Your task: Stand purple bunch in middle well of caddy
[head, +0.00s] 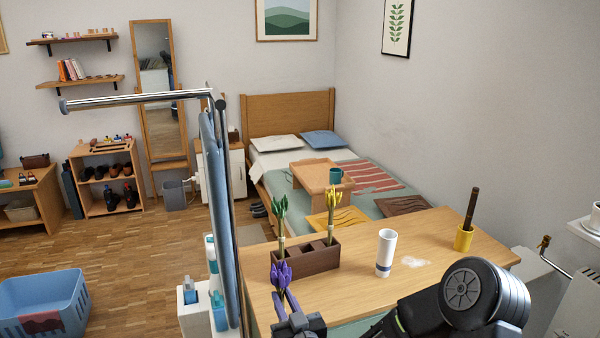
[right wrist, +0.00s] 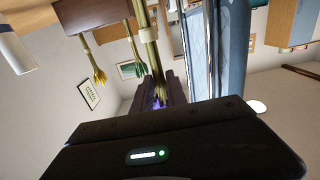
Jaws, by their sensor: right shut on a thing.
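The brown caddy (head: 318,262) stands on the wooden table. A green bunch (head: 280,215) stands in its left well and a yellow bunch (head: 331,205) in its right well. The middle well looks empty. My right gripper (head: 288,308) is shut on the purple bunch (head: 281,274), in front of the caddy's left end in the head view. The purple heads point up there. In the right wrist view, the stems of the purple bunch (right wrist: 149,48) run up from the jaws beside the caddy (right wrist: 85,14). Their lower ends are cut off by the frame. My left gripper is not in view.
A white cylinder with a blue band (head: 385,254) stands right of the caddy, beside a pale patch (head: 415,262). A yellow cup (head: 463,238) holding a dark stick is farther right. A rail with hanging blue cloth (head: 225,200) rises close to the caddy's left.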

